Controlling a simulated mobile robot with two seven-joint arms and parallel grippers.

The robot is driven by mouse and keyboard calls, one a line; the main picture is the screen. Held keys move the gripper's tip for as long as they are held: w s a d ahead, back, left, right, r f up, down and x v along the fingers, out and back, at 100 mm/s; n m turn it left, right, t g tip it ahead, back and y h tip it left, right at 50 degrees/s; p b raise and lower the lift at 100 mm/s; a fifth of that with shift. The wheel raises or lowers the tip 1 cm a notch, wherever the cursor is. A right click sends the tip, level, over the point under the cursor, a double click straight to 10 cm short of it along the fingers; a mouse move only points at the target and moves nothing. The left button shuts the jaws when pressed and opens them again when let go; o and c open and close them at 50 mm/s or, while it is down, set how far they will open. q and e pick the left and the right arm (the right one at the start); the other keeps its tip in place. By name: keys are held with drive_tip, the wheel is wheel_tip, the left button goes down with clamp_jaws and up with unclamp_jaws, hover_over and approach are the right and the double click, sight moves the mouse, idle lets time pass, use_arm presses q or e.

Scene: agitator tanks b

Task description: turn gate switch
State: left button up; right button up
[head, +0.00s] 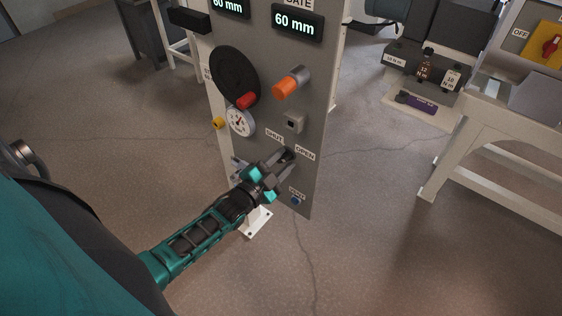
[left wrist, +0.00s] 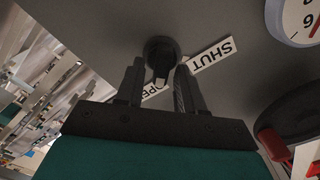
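The gate switch is a small black rotary knob on the grey panel (head: 310,115), between the SHUT label (head: 274,136) and the OPEN label (head: 305,152). In the head view my left gripper (head: 283,164) is at the knob and largely hides it. In the left wrist view the knob (left wrist: 161,52) shows its round base and narrow grip, just beyond and between my left fingertips (left wrist: 160,75). The fingers are apart, one on each side, with visible gaps to the grip. My right gripper is not in view.
Above the switch are an orange knob (head: 286,88), a black handwheel (head: 233,76) with red handle, a dial gauge (head: 240,122) and 60 mm displays. A blue button (head: 295,200) sits below. A white-legged bench (head: 490,130) stands right, with open floor between.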

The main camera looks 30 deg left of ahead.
use_arm(q)
drive_tip(key=shift+o, duration=0.2)
drive_tip(key=s+a+p, duration=0.1)
drive_tip(key=s, duration=1.2)
drive_tip(key=shift+w, duration=0.1)
drive_tip(key=s+d+n+g, duration=0.4)
drive_tip(key=d+n+g, duration=0.3)
drive_tip(key=d, duration=0.5)
drive_tip(key=shift+s+d+f+n+h, duration=0.2)
drive_tip(key=shift+d+f+n+h, duration=0.1)
drive_tip(key=shift+f, duration=0.15)
idle(0.9)
